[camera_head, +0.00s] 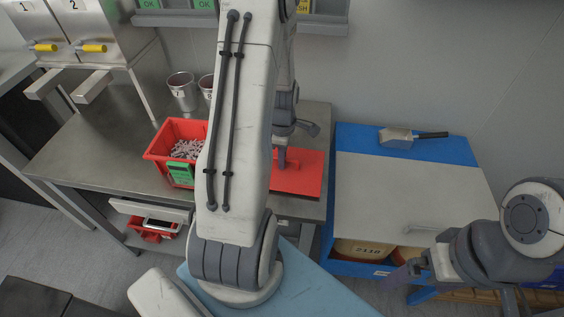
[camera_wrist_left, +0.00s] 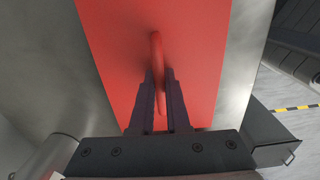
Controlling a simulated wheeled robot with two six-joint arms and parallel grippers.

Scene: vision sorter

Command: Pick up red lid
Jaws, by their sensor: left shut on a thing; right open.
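The red lid (camera_head: 310,178) is a flat red panel at the right end of the steel table, partly hidden behind my left arm. In the left wrist view the lid (camera_wrist_left: 200,55) fills the middle, with a raised red handle (camera_wrist_left: 156,48). My left gripper (camera_head: 284,160) is above the lid, fingers pointing down. In the left wrist view its fingers (camera_wrist_left: 160,85) are shut on the handle. I cannot tell whether the lid touches the table. My right gripper (camera_head: 408,270) is open and empty at the lower right, in front of the blue-edged cabinet.
A red bin (camera_head: 160,150) of small pale parts with a green label stands left of my arm. Metal cups (camera_head: 182,92) stand behind it. A grey-topped cabinet (camera_head: 390,175) with a scoop (camera_head: 396,138) stands to the right. The table's left part is clear.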

